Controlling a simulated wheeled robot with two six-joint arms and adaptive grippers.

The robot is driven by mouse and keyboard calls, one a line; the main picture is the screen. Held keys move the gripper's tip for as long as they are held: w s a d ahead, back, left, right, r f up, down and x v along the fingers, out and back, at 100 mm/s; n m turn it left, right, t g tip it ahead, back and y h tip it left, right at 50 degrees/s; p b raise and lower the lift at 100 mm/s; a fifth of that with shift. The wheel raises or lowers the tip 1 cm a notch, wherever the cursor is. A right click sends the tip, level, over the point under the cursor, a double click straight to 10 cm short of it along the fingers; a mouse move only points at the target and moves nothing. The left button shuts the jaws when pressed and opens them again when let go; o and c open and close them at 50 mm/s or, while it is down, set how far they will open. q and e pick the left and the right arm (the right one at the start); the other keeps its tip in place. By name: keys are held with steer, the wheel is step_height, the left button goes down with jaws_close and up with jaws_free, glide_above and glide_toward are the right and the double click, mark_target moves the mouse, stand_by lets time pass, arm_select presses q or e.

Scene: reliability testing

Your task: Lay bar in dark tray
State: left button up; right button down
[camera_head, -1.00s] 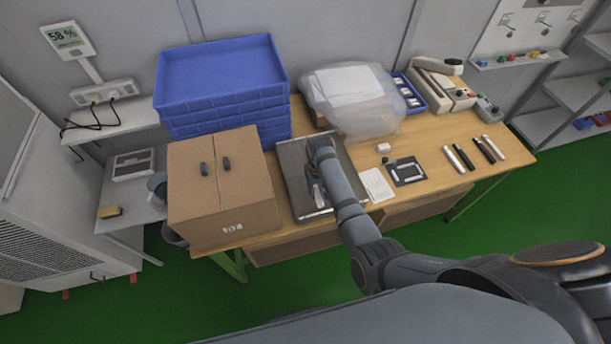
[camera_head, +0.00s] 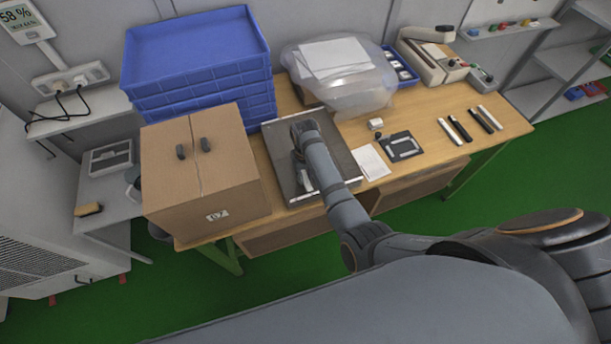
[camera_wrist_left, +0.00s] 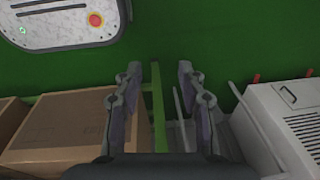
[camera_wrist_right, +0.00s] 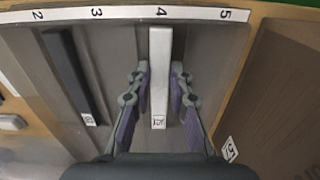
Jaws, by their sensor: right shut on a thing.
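My right gripper (camera_wrist_right: 160,76) is shut on a pale silver bar (camera_wrist_right: 160,48), with a small label on its near end. The bar is over the grey-brown tray (camera_wrist_right: 218,60), in line with the number 4 on its white strip. I cannot tell whether it touches the tray floor. A dark bar (camera_wrist_right: 75,78) with a label lies in the same tray to the left. In the head view the tray (camera_head: 280,158) is on the bench, and my right gripper (camera_head: 305,181) is over it, partly hidden by my arm. My left gripper (camera_wrist_left: 158,85) is open and empty.
A cardboard box (camera_head: 205,180) stands close to the tray's left. Stacked blue crates (camera_head: 200,60) are behind it. A white paper (camera_head: 371,163), a small dark holder (camera_head: 402,146) and several bars (camera_head: 481,120) lie to the right. A clear bag (camera_head: 345,85) is behind.

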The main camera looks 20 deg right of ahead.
mark_target(305, 178)
steer(key=c, duration=1.4)
jaws_free()
steer(key=shift+w+f, duration=0.1)
steer(key=shift+f, duration=0.1)
steer(key=shift+c, duration=0.2)
steer(key=shift+o, duration=1.2)
step_height(305, 178, up, 8)
steer(key=p, duration=0.8)
steer(key=shift+f, duration=0.15)
arm_select(q)
step_height(305, 178, up, 8)
steer(key=s, duration=0.2)
steer(key=shift+r+p, duration=0.15)
steer(key=shift+p, duration=0.15)
arm_select(e)
steer(key=shift+r, duration=2.35)
arm_select(q)
steer(key=shift+a, duration=0.1)
